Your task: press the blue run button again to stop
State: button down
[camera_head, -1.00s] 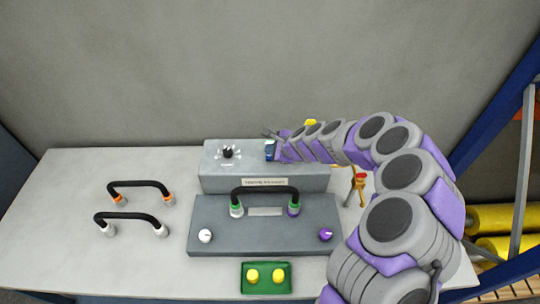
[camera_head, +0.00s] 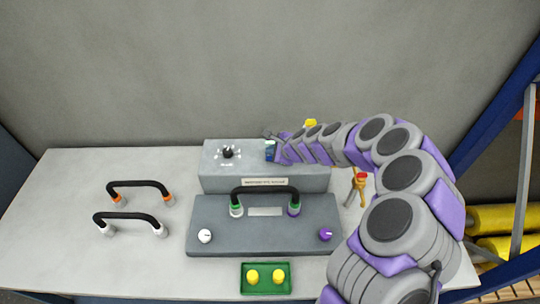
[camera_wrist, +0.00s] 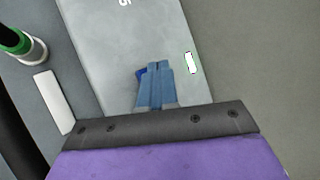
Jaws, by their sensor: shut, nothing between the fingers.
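The grey control box (camera_head: 220,183) stands at the back of the table. Its top carries a black knob (camera_head: 228,152) at the left. My gripper (camera_head: 268,135) is over the right half of the box top, its fingers together and empty. In the wrist view my closed blue fingers (camera_wrist: 157,67) point at the grey box top (camera_wrist: 115,60). The blue run button (camera_wrist: 140,75) peeks out beside and behind the fingers, mostly hidden; I cannot tell whether they touch it.
In front is a lower grey box (camera_head: 265,240) with a black handle (camera_head: 265,190), a white knob (camera_head: 205,236) and a purple knob (camera_head: 326,234). A green tray (camera_head: 245,288) holds yellow pieces. A red-topped valve (camera_head: 361,178) stands right.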

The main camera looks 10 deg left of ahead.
jog(key=shift+f+b, duration=0.3)
jog(key=shift+f, duration=0.15)
dwell(0.4)
dwell(0.3)
jog(key=shift+r+p, duration=0.75)
jog(key=shift+r, duration=0.2)
notch_tip(320, 180, up, 5)
jog(key=p, duration=0.4)
dwell(0.7)
